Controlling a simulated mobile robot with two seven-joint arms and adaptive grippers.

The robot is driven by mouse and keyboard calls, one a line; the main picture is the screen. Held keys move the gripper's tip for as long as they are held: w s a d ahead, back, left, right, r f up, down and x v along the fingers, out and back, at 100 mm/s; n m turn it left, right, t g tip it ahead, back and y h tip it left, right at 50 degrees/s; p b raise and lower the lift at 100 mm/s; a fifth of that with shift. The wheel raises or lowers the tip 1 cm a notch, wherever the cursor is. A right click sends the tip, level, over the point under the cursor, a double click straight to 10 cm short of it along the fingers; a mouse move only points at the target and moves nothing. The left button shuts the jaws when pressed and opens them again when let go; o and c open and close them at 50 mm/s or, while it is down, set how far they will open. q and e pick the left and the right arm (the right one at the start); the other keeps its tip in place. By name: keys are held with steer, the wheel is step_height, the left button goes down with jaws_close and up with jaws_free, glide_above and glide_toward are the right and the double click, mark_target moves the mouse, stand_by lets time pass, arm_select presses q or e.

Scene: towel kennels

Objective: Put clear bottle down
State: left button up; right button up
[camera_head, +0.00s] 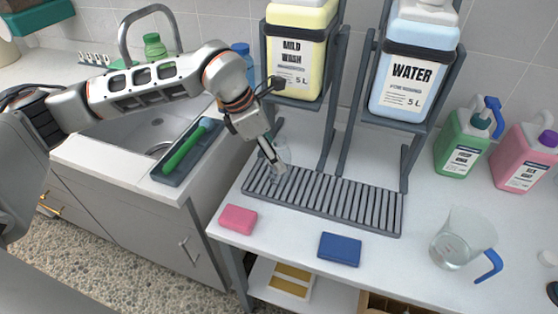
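My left gripper (272,162) reaches down over the left end of the slatted grey drip tray (372,212), below the mild wash container. Its fingers are at a small clear bottle (284,154) and appear closed on it. The bottle is see-through and partly hidden by the fingers. Its base is at the tray slats, but I cannot tell whether it touches them. My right gripper is not in view.
Mild wash (297,55) and water (408,85) containers hang on grey stands behind the tray. A pink sponge (238,218), blue sponge (340,249) and clear jug (458,241) stand in front and right. Green (461,143) and pink (523,157) canisters are at right. Bare counter lies between the sponges.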

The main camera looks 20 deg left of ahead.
arm_select(q)
steer(key=v, duration=0.7)
steer(key=shift+s+r, duration=0.1)
